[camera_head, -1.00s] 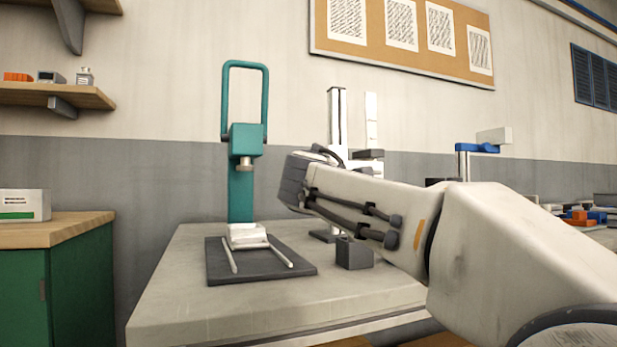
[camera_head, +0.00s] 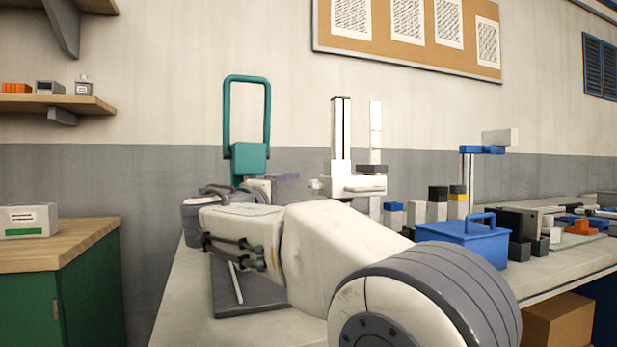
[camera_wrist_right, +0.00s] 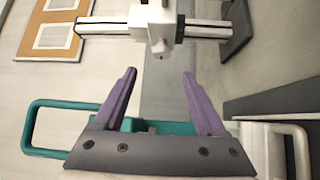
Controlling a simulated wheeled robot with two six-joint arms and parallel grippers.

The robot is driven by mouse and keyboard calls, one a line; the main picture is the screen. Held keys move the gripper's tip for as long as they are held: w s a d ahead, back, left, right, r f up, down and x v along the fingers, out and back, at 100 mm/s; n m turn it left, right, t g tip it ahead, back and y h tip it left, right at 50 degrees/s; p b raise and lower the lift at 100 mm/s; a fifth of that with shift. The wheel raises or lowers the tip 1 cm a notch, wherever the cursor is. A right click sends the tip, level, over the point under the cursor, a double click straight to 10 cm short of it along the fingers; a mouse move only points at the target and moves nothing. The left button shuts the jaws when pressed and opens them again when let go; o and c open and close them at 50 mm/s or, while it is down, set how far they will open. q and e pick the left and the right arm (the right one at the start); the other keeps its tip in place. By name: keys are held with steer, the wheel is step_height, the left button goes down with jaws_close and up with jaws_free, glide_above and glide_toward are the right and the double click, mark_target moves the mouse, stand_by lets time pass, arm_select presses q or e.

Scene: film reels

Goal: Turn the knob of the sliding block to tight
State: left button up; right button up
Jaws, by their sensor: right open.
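A pale upright column (camera_head: 340,125) with a white sliding block (camera_head: 345,183) on it stands on the bench. A small round knob (camera_head: 316,185) sticks out of the block's left side. My right gripper (camera_head: 288,177) is just left of the knob, apart from it, with purple fingers partly hidden by my arm. In the right wrist view the gripper (camera_wrist_right: 158,74) is open and empty. The block (camera_wrist_right: 150,20) and its knob (camera_wrist_right: 159,48) lie ahead, between the lines of the fingers. The knob's setting cannot be read. My left gripper is out of view.
A teal press (camera_head: 248,158) stands behind my right arm, with a dark base plate (camera_head: 250,300) in front. A blue box with a handle (camera_head: 465,240) and several small blocks stand right of the column.

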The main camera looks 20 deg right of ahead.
mark_target(312, 187)
steer(key=x, duration=1)
steer(key=shift+f, duration=0.1)
jaws_close()
steer(key=b, duration=0.3)
steer(key=shift+f+m+h, duration=0.3)
steer(key=shift+f+m, duration=0.1)
steer(key=shift+r+b, duration=0.1)
steer(key=shift+b, duration=0.35)
steer(key=shift+r, duration=0.2)
